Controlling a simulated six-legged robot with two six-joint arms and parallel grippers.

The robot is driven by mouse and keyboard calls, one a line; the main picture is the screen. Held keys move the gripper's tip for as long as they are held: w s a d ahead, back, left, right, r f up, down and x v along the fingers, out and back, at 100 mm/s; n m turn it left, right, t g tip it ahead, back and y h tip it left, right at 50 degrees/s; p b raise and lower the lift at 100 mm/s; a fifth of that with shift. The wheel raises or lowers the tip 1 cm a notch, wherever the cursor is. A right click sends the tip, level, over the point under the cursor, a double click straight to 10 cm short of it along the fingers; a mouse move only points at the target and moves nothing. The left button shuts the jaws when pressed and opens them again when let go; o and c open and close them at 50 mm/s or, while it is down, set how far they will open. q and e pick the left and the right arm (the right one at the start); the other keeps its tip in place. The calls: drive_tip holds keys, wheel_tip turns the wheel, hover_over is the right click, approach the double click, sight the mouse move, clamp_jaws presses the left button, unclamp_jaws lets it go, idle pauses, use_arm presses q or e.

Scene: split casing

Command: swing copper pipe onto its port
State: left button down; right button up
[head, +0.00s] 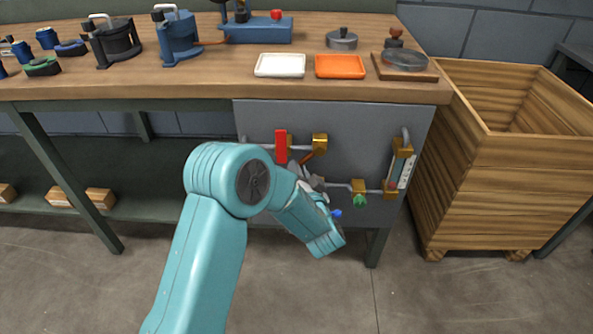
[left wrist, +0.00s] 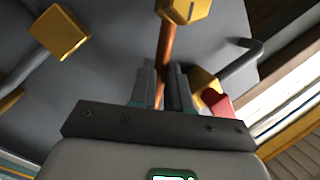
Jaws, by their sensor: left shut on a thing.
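The copper pipe (head: 307,157) shows as a short slanted piece in front of the grey panel (head: 375,125), just below a brass block (head: 319,142). In the left wrist view the copper pipe (left wrist: 165,50) runs up between the fingers of my left gripper (left wrist: 163,78), which is shut on it. The pipe's upper end meets or passes behind a brass fitting (left wrist: 183,8); I cannot tell whether it is seated there. Its lower end is hidden by the gripper. In the head view my left gripper (head: 314,183) is partly hidden by my arm. My right gripper is not in view.
A red handle (head: 281,146) stands left of the pipe. A green knob (head: 360,201), a brass block (head: 402,147) and a gauge tube sit to the right. A wooden crate (head: 480,190) stands right of the bench. The floor in front is clear.

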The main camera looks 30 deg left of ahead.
use_arm(q)
drive_tip(key=shift+w+d+f+n+h+b, duration=0.1)
drive_tip(key=shift+w+d+f+n+h, duration=0.3)
drive_tip(key=shift+d+n, duration=0.65)
drive_tip(key=shift+w+d+f+n+h+b, duration=0.1)
drive_tip(key=shift+w+d+f+n+h, duration=0.3)
drive_tip(key=shift+n, duration=1.1)
drive_tip(key=shift+w+d+f+n+h+b, duration=0.15)
drive_tip(key=shift+w+d+n+h, duration=0.4)
drive_tip(key=shift+d+n, duration=0.6)
drive_tip(key=shift+w, duration=0.1)
drive_tip(key=c, duration=1.1)
unclamp_jaws()
drive_tip(key=shift+a, duration=0.1)
drive_tip(key=p+v, duration=0.3)
drive_tip(key=v, duration=1.3)
drive_tip(key=shift+r+p, duration=0.2)
drive_tip(key=shift+p, duration=0.15)
